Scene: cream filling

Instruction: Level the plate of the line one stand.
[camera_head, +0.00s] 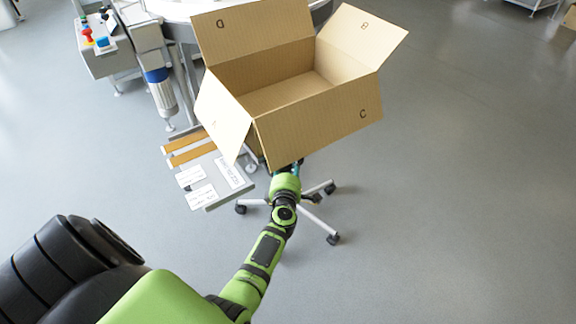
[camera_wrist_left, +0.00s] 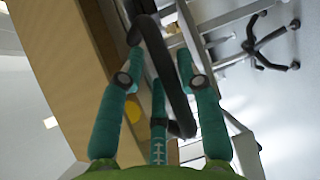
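An open cardboard box (camera_head: 318,125) with flaps marked B, C and D stands tilted in the head view. Below it shows a wheeled stand (camera_head: 318,222) with grey legs and black casters; its plate is hidden by the box. My left gripper (camera_head: 297,167) reaches under the near side of the box, its fingers mostly hidden there. In the left wrist view my teal fingers (camera_wrist_left: 160,62) are spread apart, with a curved black bar (camera_wrist_left: 155,45) passing between them. I cannot tell whether they touch it. The tan box side (camera_wrist_left: 60,60) is at the left. My right gripper is out of view.
Left of the stand is a grey frame holding white cards (camera_head: 200,195) and two tan strips (camera_head: 190,157). A machine with coloured buttons (camera_head: 100,43) stands at the far left, and a round white table (camera_head: 176,8) behind the box. The floor at the right is clear.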

